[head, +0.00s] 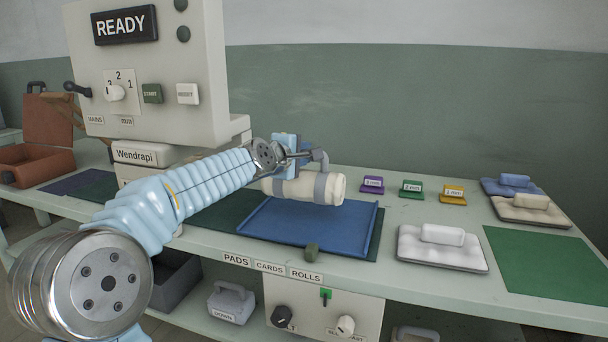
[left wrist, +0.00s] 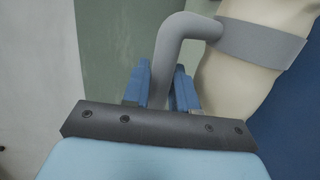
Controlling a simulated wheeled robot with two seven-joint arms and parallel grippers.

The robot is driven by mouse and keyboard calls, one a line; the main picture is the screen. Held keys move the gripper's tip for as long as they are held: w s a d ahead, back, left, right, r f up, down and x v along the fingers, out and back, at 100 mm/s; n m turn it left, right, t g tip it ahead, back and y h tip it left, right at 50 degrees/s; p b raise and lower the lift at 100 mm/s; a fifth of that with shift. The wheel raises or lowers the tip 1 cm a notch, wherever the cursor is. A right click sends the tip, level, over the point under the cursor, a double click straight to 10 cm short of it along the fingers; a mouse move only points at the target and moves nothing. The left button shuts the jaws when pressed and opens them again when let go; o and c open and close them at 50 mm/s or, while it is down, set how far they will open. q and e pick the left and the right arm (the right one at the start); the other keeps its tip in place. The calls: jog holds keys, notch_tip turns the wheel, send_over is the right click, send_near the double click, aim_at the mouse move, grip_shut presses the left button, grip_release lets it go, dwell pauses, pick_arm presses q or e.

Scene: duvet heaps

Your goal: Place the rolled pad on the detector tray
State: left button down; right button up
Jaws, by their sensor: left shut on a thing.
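The rolled pad (head: 298,188) is a cream cylinder with grey bands and a bent grey handle. In the head view it lies roughly level over the back left part of the blue detector tray (head: 340,235); whether it touches the tray I cannot tell. My left gripper (head: 312,156) is shut on the pad's grey handle. In the left wrist view, the blue fingers of my left gripper (left wrist: 158,90) close around the handle, and part of the cream roll (left wrist: 240,70) shows to the right. My right gripper is not in view.
A grey machine (head: 150,75) marked READY stands at the back left. Purple, green and yellow tags (head: 411,189) sit behind the tray. A white pad (head: 442,246) lies to its right, near a green mat (head: 550,260).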

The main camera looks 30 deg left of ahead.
aim_at(302, 169)
pick_arm(q)
jog(key=shift+s+f, duration=0.1)
jog(key=shift+f, duration=0.2)
jog(key=shift+f+b, duration=0.7)
jog(key=shift+f, duration=0.95)
jog(key=c, duration=1.3)
grip_release()
jog(key=shift+f, duration=0.15)
jog(key=shift+c, duration=0.2)
jog(key=o, duration=0.5)
jog(key=shift+c, duration=0.2)
jog(key=shift+r, duration=0.3)
jog(key=v, duration=1.2)
jog(key=shift+b, duration=0.45)
